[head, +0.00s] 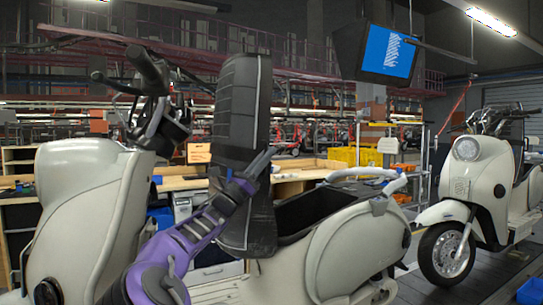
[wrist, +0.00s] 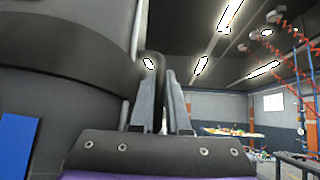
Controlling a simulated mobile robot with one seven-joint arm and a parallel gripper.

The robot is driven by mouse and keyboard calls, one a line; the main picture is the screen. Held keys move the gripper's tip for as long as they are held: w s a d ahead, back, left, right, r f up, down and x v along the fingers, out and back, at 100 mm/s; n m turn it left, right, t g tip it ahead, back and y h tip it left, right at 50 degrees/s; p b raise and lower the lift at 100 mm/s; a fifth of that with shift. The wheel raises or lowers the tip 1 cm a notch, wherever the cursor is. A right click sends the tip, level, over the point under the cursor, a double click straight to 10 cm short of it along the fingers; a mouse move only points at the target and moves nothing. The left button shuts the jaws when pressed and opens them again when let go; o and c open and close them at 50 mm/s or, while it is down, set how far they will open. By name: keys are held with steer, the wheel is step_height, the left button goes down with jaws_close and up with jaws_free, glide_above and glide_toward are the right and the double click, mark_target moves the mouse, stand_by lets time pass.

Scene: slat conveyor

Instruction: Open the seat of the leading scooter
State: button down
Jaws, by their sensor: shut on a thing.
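The leading scooter (head: 335,250) is cream-coloured and stands in the foreground, facing left. Its black seat (head: 240,105) is tilted up to nearly upright, and the dark storage opening (head: 300,213) under it is exposed. My gripper (head: 262,160) is at the side of the raised seat, shut on its edge. In the wrist view the two grey fingers (wrist: 160,103) stand either side of a thin dark edge, and the dark seat (wrist: 70,80) fills the left side. My purple arm hides part of the scooter's middle.
A second cream scooter (head: 467,195) stands behind at the right, also facing left. Wooden workbenches (head: 300,172) and yellow crates (head: 357,157) are behind the leading scooter. A screen (head: 385,53) hangs overhead. A blue bin (head: 531,290) is at the lower right.

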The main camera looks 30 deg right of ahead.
stand_by(0.3)
steer(key=c, duration=1.2)
jaws_free()
steer(key=shift+d, duration=0.1)
steer(key=v, duration=1.7)
steer(key=shift+a, duration=0.3)
